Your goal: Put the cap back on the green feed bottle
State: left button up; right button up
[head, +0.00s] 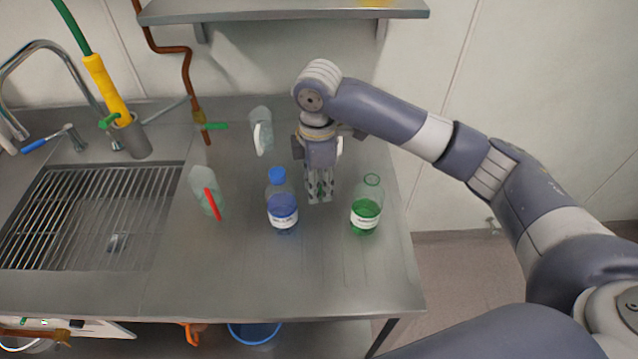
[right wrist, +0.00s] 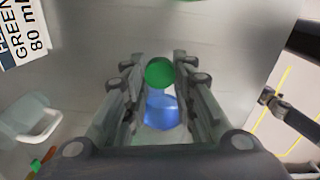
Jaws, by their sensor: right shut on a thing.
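The green feed bottle (head: 366,214) stands upright on the steel counter, with green liquid, a white label and an open neck with no cap on it. My right gripper (head: 319,198) points down, left of this bottle and apart from it. Its fingers are shut on the green cap (right wrist: 160,72), which shows between the fingertips in the right wrist view. In the head view the fingers mostly hide the cap. My left gripper is in neither view.
A blue-capped bottle (head: 282,211) stands close left of my right gripper. Further left are a clear container with a red strip (head: 205,193) and another clear container (head: 261,130). A sink grid (head: 90,215) is at left. The counter front is clear.

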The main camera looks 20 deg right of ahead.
jog(key=shift+s+d+r+m, duration=0.3)
jog(key=shift+s+r+m, duration=0.15)
jog(key=shift+m, duration=0.45)
jog(key=s+d+r+m, duration=0.1)
jog(key=s+m, duration=0.5)
jog(key=m, duration=0.1)
jog(key=s+d+r+m+b, duration=0.1)
jog(key=s+d+m, duration=0.1)
jog(key=s+m, duration=0.5)
jog(key=shift+d+r+m, duration=0.3)
jog(key=shift+r+m, duration=0.05)
jog(key=shift+m, duration=0.15)
